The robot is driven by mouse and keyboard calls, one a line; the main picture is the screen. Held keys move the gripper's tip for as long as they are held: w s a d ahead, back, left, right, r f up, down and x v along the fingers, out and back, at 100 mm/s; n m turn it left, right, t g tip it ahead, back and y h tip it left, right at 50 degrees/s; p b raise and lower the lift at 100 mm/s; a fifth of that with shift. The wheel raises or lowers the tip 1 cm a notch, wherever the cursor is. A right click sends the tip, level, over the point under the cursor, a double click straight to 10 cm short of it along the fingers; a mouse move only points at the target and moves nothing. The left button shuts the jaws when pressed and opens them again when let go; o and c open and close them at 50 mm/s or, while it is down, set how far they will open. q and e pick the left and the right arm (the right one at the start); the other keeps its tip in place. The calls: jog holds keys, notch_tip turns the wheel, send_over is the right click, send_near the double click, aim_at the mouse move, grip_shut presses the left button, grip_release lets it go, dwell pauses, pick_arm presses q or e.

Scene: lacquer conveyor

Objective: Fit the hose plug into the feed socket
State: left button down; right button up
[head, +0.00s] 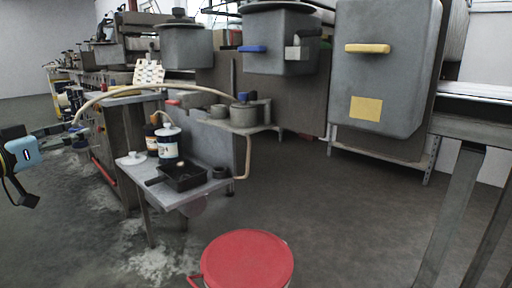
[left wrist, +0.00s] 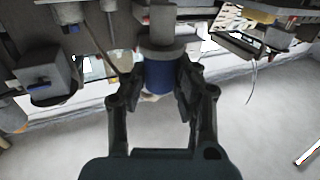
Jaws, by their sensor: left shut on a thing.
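My left gripper (head: 76,134) is at the far left of the head view and is shut on the blue hose plug (head: 77,129). In the left wrist view, the blue plug (left wrist: 158,77) sits between the two fingers (left wrist: 160,95). A grey flanged cylinder (left wrist: 158,42) lies directly beyond the plug; I cannot tell whether it is the feed socket or part of the plug, nor whether anything is seated. The beige hose (head: 125,88) arches from the plug to the right, past the pots, and hangs down by the small table. My right gripper is not in view.
A small grey table (head: 185,195) carries a white-lidded jar (head: 168,146), a brown bottle and a black tray (head: 183,177). A red-lidded drum (head: 248,262) stands in front. A large grey cabinet (head: 385,65) stands at the right. The floor between is open.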

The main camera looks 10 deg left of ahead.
pick_arm(q)
jog(key=s+d+r+m+g+h, duration=0.4)
jog(key=s+d, duration=0.3)
jog(key=d, duration=0.5)
jog(key=s+d+r+m+g+h, duration=0.25)
jog(key=s+d+h, duration=0.45)
jog(key=d, duration=0.4)
jog(key=w+a+r+n+t+y+p, duration=0.2)
jog(key=a+r+n+t+y+p, duration=0.25)
jog(key=r+y+p, duration=0.3)
jog(key=shift+m+h, duration=0.35)
jog(key=shift+m, duration=0.05)
jog(key=shift+s+d+r+p, duration=0.1)
jog(key=shift+s+d+p, duration=0.35)
jog(key=shift+d+p, duration=0.45)
jog(key=shift+s+d+p, duration=0.45)
jog(key=shift+d+p, duration=0.05)
jog(key=shift+p, duration=0.65)
jog(key=shift+s+d+r+p, duration=0.1)
jog(key=shift+s+d+p, duration=0.35)
jog(key=shift+d+p, duration=0.45)
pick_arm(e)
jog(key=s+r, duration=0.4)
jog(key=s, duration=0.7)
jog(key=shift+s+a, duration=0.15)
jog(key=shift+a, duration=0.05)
